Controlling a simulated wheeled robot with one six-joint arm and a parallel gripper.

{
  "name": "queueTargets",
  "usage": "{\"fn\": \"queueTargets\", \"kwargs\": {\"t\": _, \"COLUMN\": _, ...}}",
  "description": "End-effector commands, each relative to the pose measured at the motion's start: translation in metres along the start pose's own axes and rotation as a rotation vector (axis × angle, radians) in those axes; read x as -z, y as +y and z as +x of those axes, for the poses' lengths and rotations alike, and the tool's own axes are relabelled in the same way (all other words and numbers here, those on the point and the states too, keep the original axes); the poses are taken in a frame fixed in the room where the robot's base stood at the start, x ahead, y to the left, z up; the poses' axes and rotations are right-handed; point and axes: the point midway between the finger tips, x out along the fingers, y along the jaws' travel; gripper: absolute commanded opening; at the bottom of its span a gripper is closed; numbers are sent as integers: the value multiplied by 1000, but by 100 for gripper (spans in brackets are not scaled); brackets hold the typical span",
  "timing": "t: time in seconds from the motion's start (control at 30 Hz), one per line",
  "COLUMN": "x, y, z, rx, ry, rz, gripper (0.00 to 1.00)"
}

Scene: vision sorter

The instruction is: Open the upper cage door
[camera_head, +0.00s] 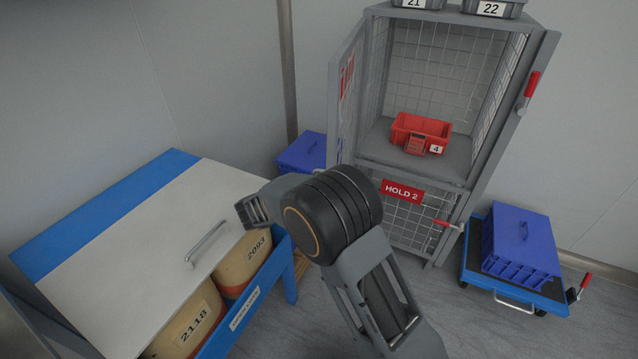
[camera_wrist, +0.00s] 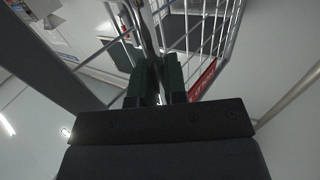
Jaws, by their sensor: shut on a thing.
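The upper cage door (camera_head: 347,85) stands swung open to the left of the grey cage, its red sign seen at a steep slant. The upper compartment is open in front, with a red bin (camera_head: 421,129) marked 4 on its floor. In the wrist view my gripper (camera_wrist: 158,82) has its dark fingers shut on a grey edge bar of the door, with white mesh and a red sign (camera_wrist: 203,80) close by. In the head view my arm's black joint stands in front, and the fingers cannot be made out.
The lower door with the HOLD 2 sign (camera_head: 402,191) is shut. A bench (camera_head: 130,225) with a white lid and numbered tubs stands at left. A blue crate (camera_head: 520,240) sits on a cart at right. Another blue crate (camera_head: 303,150) is behind my arm. Grey bins (camera_head: 492,9) stand on top.

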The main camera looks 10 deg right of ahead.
Motion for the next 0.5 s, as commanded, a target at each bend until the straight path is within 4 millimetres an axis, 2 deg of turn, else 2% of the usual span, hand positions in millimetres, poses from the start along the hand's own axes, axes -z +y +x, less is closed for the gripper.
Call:
{"fn": "queueTargets", "kwargs": {"t": 0.47, "x": 4, "y": -4, "z": 1, "rx": -2, "ry": 4, "rz": 6, "gripper": 0}}
{"fn": "queueTargets", "kwargs": {"t": 0.5, "x": 4, "y": -4, "z": 1, "rx": -2, "ry": 4, "rz": 6, "gripper": 16}}
